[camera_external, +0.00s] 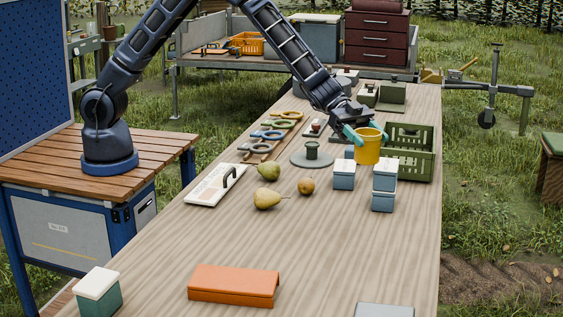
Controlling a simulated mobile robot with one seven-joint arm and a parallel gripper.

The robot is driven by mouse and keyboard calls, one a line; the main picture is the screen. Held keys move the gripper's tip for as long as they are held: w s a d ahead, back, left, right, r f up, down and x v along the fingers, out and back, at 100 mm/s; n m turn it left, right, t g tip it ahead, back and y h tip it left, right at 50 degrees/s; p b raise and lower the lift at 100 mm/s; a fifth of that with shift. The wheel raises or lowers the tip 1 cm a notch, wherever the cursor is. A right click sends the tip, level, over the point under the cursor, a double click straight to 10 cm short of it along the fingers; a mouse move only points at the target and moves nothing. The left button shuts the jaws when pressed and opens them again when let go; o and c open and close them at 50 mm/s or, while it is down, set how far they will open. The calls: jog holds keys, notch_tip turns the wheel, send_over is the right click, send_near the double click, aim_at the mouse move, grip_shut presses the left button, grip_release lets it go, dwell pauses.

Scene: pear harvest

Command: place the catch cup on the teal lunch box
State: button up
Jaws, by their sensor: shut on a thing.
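My gripper (366,134) has teal fingertips and is shut on a yellow cup (367,151), the catch cup. It holds the cup upright at the right side of the table, just above and behind the small blue-grey boxes and left of the green crate. Whether the cup touches anything below is hard to tell. A teal box with a white lid (98,293) stands at the table's front left corner, far from my gripper. Nothing lies on its lid. The small blue-grey boxes with pale lids are a single one (344,177) and a stack of two (383,201).
Pears (267,199) lie mid-table near a white board with a handle (215,185) and a grey-green round stand (312,158). A green crate (420,167) stands at the right edge. Pruning tools (270,135) lie at the back left. An orange case (233,285) is in front; wood around it is clear.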

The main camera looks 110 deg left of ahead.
jog(key=s+d+r+m+g+h, duration=0.15)
jog(key=s+d, duration=0.25)
jog(key=d, duration=0.5)
jog(key=s+d+r+m+g+h, duration=0.1)
jog(key=s+d+m+g, duration=0.15)
jog(key=d, duration=0.65)
notch_tip(320, 180, up, 6)
jog(key=m+g, duration=0.9)
jog(key=g, duration=0.2)
send_over(96, 280)
jog(key=shift+h, duration=0.45)
notch_tip(96, 280, down, 20)
jog(key=shift+r, duration=0.15)
jog(key=o, duration=1)
jog(key=shift+c, duration=0.2)
